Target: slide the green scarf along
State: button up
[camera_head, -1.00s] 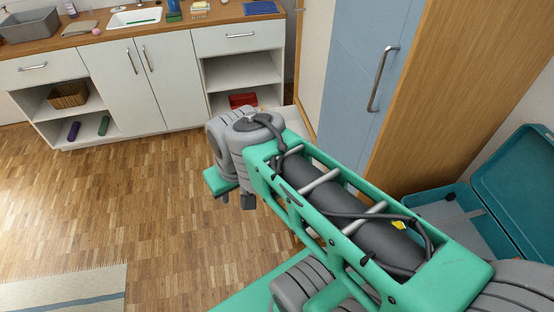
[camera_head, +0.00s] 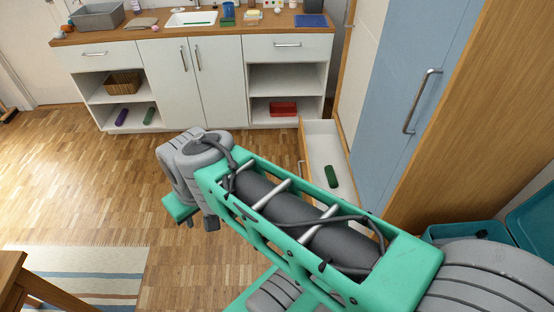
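A dark green rolled cloth (camera_head: 331,176), perhaps the scarf, lies in the open white drawer (camera_head: 322,140) at the wardrobe. A second green roll (camera_head: 149,116) lies on the lower shelf of the left cabinet; I cannot tell for certain which one is the scarf. My gripper (camera_head: 198,222) is at the far end of my green arm, left of the drawer and apart from both rolls. It is mostly hidden behind the wrist, so its opening is unclear.
A purple roll (camera_head: 121,117) and a basket (camera_head: 123,82) share the left cabinet. A red box (camera_head: 283,107) sits in the right cabinet. A blue wardrobe door (camera_head: 402,110) stands right of the drawer. A table corner (camera_head: 12,268) is at lower left. The wood floor between is clear.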

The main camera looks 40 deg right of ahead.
aim_at(332, 180)
jog(key=i, duration=0.4)
jog(key=z, duration=1.65)
jog(key=i, duration=0.5)
jog(key=z, duration=0.2)
